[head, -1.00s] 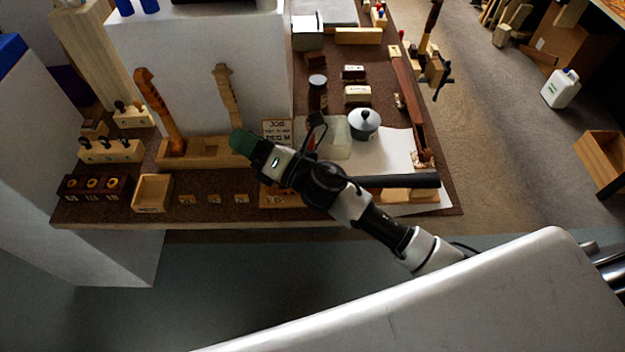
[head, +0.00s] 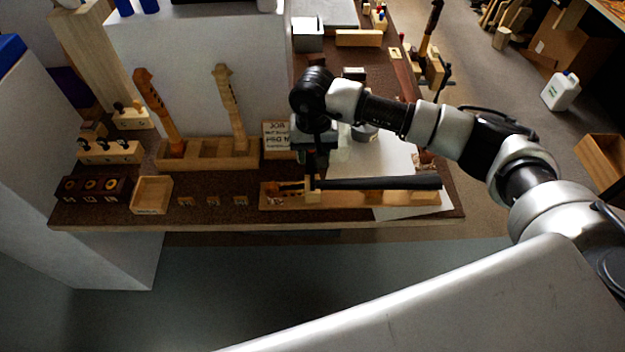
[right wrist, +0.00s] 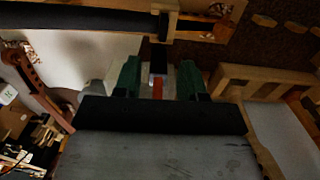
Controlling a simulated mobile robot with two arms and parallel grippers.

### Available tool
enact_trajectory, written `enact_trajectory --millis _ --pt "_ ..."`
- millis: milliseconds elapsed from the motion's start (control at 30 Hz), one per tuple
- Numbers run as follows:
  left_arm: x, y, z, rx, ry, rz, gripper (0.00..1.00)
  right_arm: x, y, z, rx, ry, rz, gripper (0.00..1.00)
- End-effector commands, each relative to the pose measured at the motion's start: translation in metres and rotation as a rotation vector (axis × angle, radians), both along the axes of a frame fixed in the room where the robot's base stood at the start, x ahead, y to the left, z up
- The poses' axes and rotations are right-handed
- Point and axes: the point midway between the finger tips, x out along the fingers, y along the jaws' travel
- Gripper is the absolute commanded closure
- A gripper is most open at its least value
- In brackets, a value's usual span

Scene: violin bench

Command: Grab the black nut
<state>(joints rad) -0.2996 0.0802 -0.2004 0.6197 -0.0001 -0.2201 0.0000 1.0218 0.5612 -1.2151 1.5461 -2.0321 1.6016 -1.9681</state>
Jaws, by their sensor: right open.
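My right gripper (right wrist: 158,80), with green finger pads, is open and points down over the front part of the bench. A small black piece (right wrist: 158,58), possibly the black nut, shows between and just beyond the fingers in the right wrist view, with no clear contact. A violin neck with a long black fingerboard (head: 385,183) lies on a wooden holder near the front edge. A small wooden block (head: 313,190) stands at the fingerboard's left end. In the head view the fingertips are hard to make out against dark things. My left gripper is not in view.
An open wooden box (head: 152,194) and small labelled wooden pieces (head: 214,200) lie to the left. A wooden rack (head: 210,150) holds two upright necks. A white sheet (head: 385,160) lies behind the fingerboard. A lidded pot (head: 364,131) is partly hidden by my arm.

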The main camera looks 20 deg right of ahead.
Motion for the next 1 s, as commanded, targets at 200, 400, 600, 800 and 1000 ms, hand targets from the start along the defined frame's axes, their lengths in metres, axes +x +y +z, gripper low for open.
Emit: enact_trajectory --millis 200,400,600,800,1000 --pt "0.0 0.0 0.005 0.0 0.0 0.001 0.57 0.0 0.001 -0.022 0.003 0.0 -0.001 0.59" --pt "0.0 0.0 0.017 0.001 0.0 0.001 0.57 -0.003 0.003 -0.044 0.005 0.005 -0.002 0.59" --pt "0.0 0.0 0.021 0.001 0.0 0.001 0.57 -0.002 0.004 -0.071 0.005 0.001 -0.002 0.59" --pt "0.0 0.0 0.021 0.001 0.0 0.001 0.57 -0.001 0.004 -0.075 0.006 -0.002 -0.001 0.59" --pt "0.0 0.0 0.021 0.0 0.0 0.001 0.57 -0.001 0.004 -0.075 0.006 -0.002 -0.002 0.78"
